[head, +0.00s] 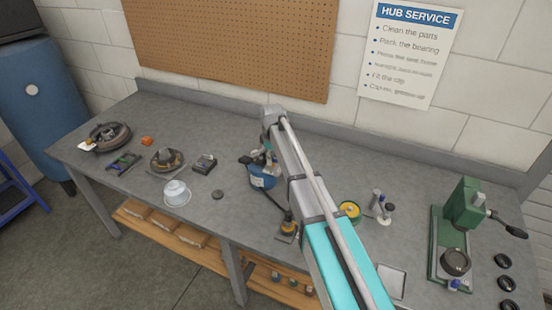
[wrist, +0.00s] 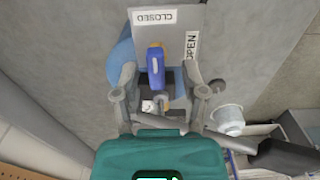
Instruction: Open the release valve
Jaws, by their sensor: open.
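The release valve shows in the wrist view as a blue-handled lever (wrist: 156,66) with an orange end, in front of a grey plate (wrist: 150,35). The plate carries a CLOSED label (wrist: 153,16), upside down in the picture, and a sideways OPEN label (wrist: 192,46) to the right. The lever points toward CLOSED. My gripper (wrist: 158,84) is open, one finger on each side of the lever; I cannot tell whether either touches it. In the head view a blue unit (head: 262,181) on the bench sits beside my arm's end, which partly hides it.
The grey bench (head: 235,225) holds a white tub (head: 176,193), a dark hub part (head: 167,160), a brake drum (head: 110,136), a yellow-rimmed tin (head: 349,211) and a green press (head: 466,208). A pegboard (head: 235,45) hangs behind. The bench's front left is partly clear.

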